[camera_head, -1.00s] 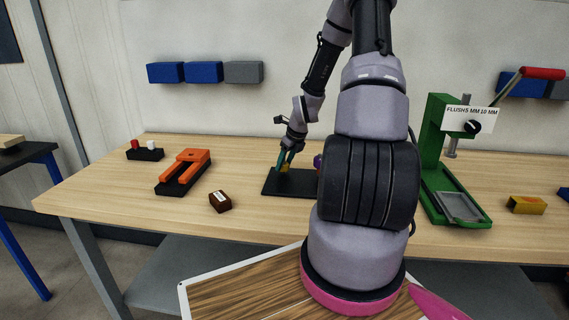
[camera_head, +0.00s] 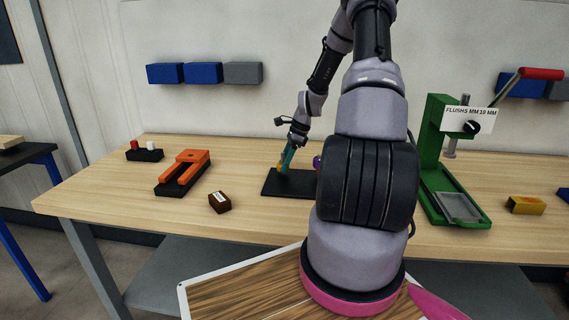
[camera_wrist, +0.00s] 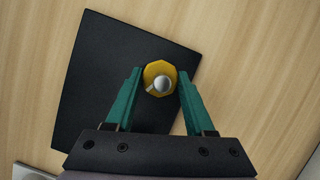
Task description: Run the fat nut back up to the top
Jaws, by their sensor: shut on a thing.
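A fat yellow nut (camera_wrist: 150,71) with flat sides sits around a grey upright post (camera_wrist: 164,83) over a black base plate (camera_wrist: 85,85) in the wrist view. My gripper (camera_wrist: 160,76) has its two teal fingers on either side of the nut and is shut on it. In the head view the base plate (camera_head: 300,187) lies on the bench, with my gripper (camera_head: 285,165) above its left part. Only a small yellow patch of the nut (camera_head: 281,168) shows there. The nut's height on the post is hard to tell.
A purple knob (camera_head: 317,162) shows at the plate's right, partly hidden by my arm. An orange fork-shaped block (camera_head: 190,160) and a brown box (camera_head: 220,202) stand left. A green press (camera_head: 433,150) stands right. Bare bench (camera_head: 235,160) lies between the orange block and plate.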

